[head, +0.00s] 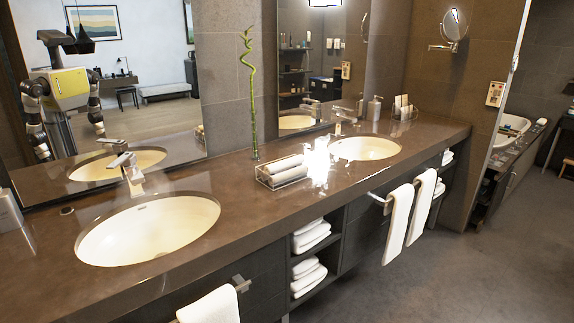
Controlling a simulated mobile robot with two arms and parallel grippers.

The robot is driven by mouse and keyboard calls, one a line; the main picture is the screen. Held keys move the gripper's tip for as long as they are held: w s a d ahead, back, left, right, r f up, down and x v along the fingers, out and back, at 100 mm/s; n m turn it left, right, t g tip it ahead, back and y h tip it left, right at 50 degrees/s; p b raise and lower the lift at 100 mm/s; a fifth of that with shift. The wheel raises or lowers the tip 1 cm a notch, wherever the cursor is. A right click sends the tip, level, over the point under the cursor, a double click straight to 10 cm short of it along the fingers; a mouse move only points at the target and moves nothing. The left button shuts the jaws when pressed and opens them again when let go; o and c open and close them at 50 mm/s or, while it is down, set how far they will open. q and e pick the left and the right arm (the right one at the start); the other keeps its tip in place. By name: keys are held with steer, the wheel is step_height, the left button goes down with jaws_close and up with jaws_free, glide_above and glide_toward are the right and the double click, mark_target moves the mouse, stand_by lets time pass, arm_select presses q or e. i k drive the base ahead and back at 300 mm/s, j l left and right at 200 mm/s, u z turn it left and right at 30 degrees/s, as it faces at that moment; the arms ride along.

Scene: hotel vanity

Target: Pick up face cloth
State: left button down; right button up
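Rolled white cloths (286,164) lie in a small clear tray (284,182) on the counter between the two sinks; they look like face cloths. Folded white towels (308,279) are stacked on open shelves under the counter. Larger white towels hang from bars at the front, one at the bottom (210,308) and two at the right (397,224). Neither of my grippers is directly in view. My body and arms show only as a small reflection in the left mirror.
The brown counter (232,205) carries a near sink (148,228) and a far sink (365,148), each with a tap. A tall green bamboo stem (252,100) stands behind the tray. A soap dispenser (375,108) stands beyond. Open floor (470,275) lies at the right.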

mark_target(278, 166)
steer(key=i+l, duration=0.75)
